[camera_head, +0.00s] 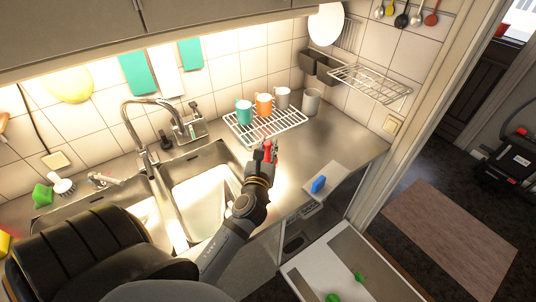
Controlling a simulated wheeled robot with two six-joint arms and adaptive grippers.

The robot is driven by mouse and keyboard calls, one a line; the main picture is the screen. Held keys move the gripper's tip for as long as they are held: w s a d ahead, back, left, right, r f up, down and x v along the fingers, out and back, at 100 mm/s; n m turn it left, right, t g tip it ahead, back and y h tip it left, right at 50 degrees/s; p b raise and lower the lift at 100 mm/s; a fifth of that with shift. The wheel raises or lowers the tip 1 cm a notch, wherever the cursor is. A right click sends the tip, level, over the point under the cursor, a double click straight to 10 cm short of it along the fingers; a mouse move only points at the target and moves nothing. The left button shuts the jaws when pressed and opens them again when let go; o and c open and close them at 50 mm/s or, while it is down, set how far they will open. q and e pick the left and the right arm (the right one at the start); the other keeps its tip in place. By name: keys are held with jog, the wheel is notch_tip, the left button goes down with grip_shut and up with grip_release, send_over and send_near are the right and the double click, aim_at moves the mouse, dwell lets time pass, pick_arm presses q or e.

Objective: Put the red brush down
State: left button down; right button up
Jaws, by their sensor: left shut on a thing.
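My left gripper (267,158) is over the steel counter, to the right of the sink basin and just in front of the wire rack. It is shut on the red brush (268,150), of which only a small red part shows between the fingers. I cannot tell whether the brush touches the counter (330,140). My right gripper is not in view.
A wire rack (290,122) holds a teal mug (244,112), an orange mug (264,104) and paler cups. A double sink (200,185) and tap (150,103) are left. Counter right of my gripper is clear.

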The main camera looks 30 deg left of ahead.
pick_arm(q)
jog(key=w+a+f+b, duration=0.1)
jog(key=w+a+f, duration=0.1)
jog(key=w+f, duration=0.1)
jog(key=w+a+f+b, duration=0.1)
jog(key=w+a+f, duration=0.1)
jog(key=w+f, duration=0.1)
jog(key=w+a+f+b, duration=0.1)
jog(key=w+a+f, duration=0.2)
jog(key=w+f, duration=0.1)
jog(key=shift+f, duration=0.75)
jog(key=shift+f+b, duration=0.3)
jog(key=shift+f, duration=0.05)
jog(key=shift+d, duration=0.1)
jog(key=shift+f, duration=0.15)
jog(key=c, duration=1.6)
grip_release()
jog(key=shift+s, duration=0.1)
jog(key=shift+c, duration=0.2)
jog(key=o, duration=0.5)
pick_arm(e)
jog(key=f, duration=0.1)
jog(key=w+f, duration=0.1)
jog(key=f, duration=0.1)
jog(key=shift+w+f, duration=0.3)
